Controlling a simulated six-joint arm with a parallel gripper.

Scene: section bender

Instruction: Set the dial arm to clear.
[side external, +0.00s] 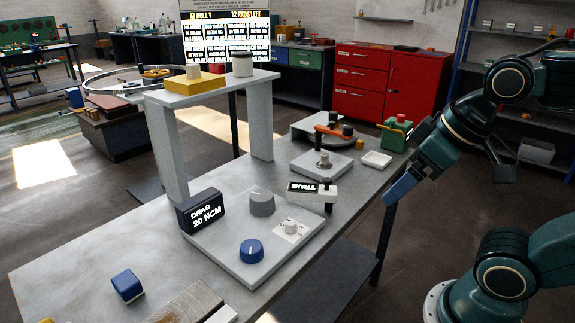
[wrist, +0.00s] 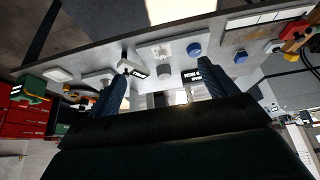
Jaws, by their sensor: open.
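What looks like the dial arm is an orange bar (side external: 336,131) with dark knobs, at the back right of the bench in the side view. It lies across a grey stand behind a square plate (side external: 321,164) with an upright post. I cannot tell its setting. A white and black block reading TRUE (side external: 311,191) stands nearer, beside a dark post; it also shows in the wrist view (wrist: 133,68). My gripper (side external: 393,193) is open and empty, to the right of the bench edge, apart from everything. In the wrist view its two blue fingers (wrist: 163,82) are spread wide.
A control plate (side external: 279,265) carries a grey knob (side external: 261,203), a blue knob (side external: 251,250) and a display reading DRAG 20 NCM (side external: 201,211). A green box (side external: 396,134) and white tray (side external: 376,159) stand at the right edge. A raised shelf (side external: 208,91) stands behind.

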